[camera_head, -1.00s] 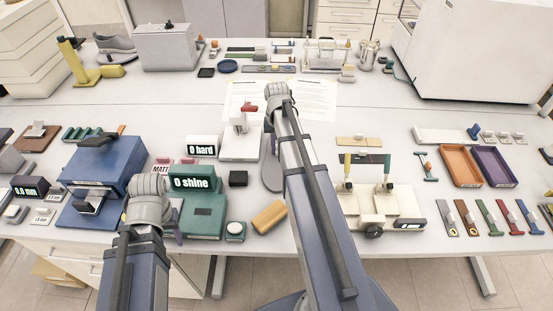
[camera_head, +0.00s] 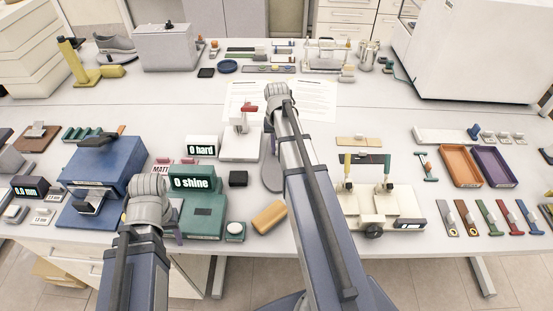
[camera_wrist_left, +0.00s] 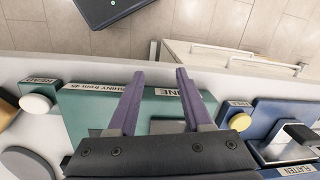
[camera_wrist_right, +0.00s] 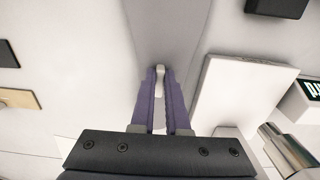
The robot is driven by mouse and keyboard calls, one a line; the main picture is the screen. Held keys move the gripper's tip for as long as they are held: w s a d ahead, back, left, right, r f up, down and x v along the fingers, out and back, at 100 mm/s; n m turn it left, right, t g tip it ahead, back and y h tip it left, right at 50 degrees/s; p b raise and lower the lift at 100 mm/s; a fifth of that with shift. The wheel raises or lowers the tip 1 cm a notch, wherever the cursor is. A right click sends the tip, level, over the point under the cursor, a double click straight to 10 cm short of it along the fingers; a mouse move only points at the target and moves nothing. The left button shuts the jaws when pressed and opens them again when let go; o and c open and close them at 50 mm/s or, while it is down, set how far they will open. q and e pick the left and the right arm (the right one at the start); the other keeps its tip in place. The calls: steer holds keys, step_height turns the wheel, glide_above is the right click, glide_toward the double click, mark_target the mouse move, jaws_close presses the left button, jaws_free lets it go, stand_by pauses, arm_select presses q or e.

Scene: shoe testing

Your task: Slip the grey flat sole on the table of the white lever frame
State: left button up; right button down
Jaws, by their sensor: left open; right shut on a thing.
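The grey flat sole (camera_head: 270,170) shows in the head view beside my right arm, partly hidden by it. In the right wrist view the sole (camera_wrist_right: 167,30) runs from the top edge down to my right gripper (camera_wrist_right: 159,72). That gripper is shut on a small pale tab at the sole's end. The white lever frame (camera_head: 240,144), with a red-tipped lever, stands left of the sole. Its flat white table (camera_wrist_right: 240,100) lies right of the fingers in the right wrist view, apart from them. My left gripper (camera_wrist_left: 160,73) is open and empty over the green shine box (camera_wrist_left: 90,110).
A small black block (camera_head: 238,178) and a tan block (camera_head: 270,216) lie in front of the lever frame. A blue machine (camera_head: 103,170) stands at left. A cream clamp device (camera_head: 380,205) stands right of my right arm. White paper (camera_head: 315,100) lies behind.

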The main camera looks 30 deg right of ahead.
mark_target(277, 149)
stand_by(0.4)
arm_select(q)
step_height(277, 149, up, 10)
steer(key=p, duration=1)
arm_select(e)
step_height(277, 149, up, 10)
